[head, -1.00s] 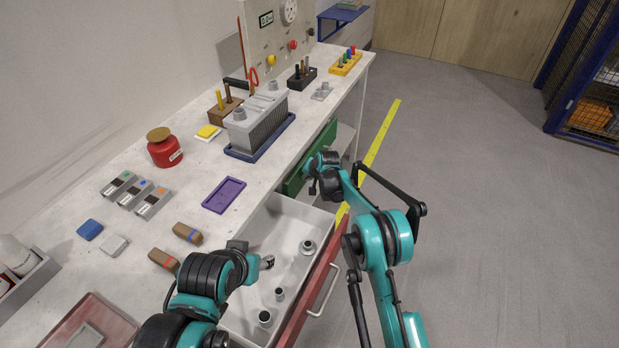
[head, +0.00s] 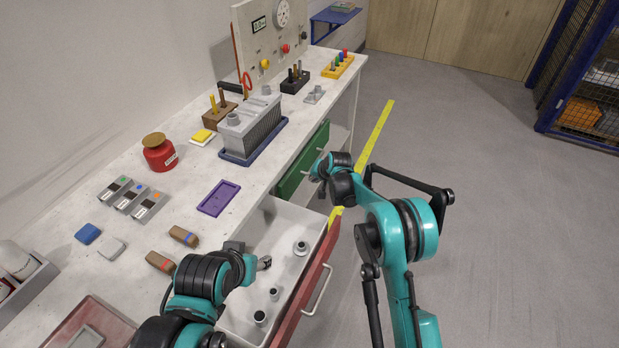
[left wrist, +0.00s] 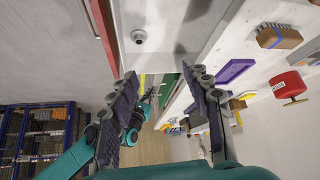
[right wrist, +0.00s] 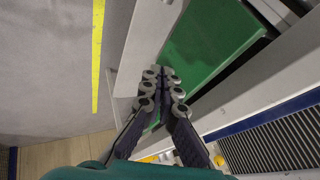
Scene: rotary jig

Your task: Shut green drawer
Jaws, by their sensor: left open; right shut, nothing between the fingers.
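The green drawer (head: 306,160) is under the far part of the workbench, beyond the red drawer. Its green front also fills the upper middle of the right wrist view (right wrist: 212,40). I cannot tell how far it stands out from the bench. My right gripper (head: 318,178) is at the green front; in the right wrist view its fingers (right wrist: 162,75) are together and empty, their tips over the green panel. Contact is unclear. My left gripper (head: 262,263) is above the open red drawer; the left wrist view shows its fingers (left wrist: 160,80) apart, with nothing between them.
The red-fronted drawer (head: 303,302) stands wide open with several small grey parts inside. A grey finned block in a blue tray (head: 253,140) sits on the bench above the green drawer. The floor right of the bench is clear, with a yellow line (head: 376,135).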

